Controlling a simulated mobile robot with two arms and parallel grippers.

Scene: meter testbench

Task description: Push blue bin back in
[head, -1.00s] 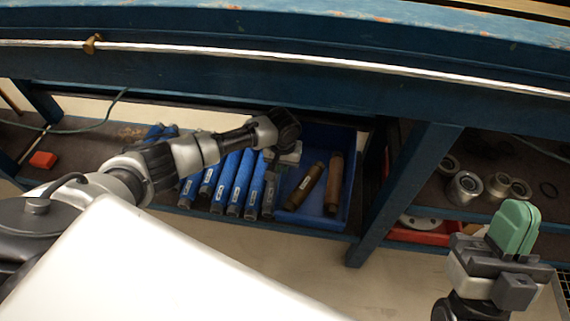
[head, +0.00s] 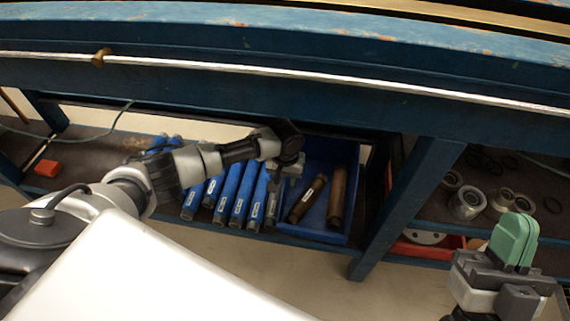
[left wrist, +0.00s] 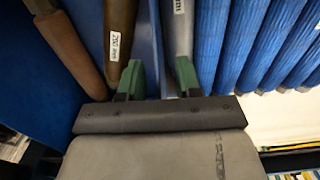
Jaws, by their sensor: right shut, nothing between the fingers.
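The blue bin (head: 318,236) sits on the lower shelf under the bench and holds two brown cylinders (head: 337,197). In the left wrist view a blue bin wall (left wrist: 150,45) runs up between the fingers. My left gripper (head: 279,182) reaches down at the bin's left side; its arm hides part of that side. In the left wrist view its green fingers (left wrist: 160,80) are apart, one on each side of the wall, and I cannot tell whether either touches it. My right gripper (head: 514,240) is shut and empty, pointing up at the lower right, away from the bin.
Several blue cylinders (head: 236,196) lie side by side left of the bin. A blue bench leg (head: 405,205) stands right of it. Metal rings (head: 467,205) and a red bin (head: 425,249) are beyond the leg. The bench beam (head: 270,105) overhangs the shelf.

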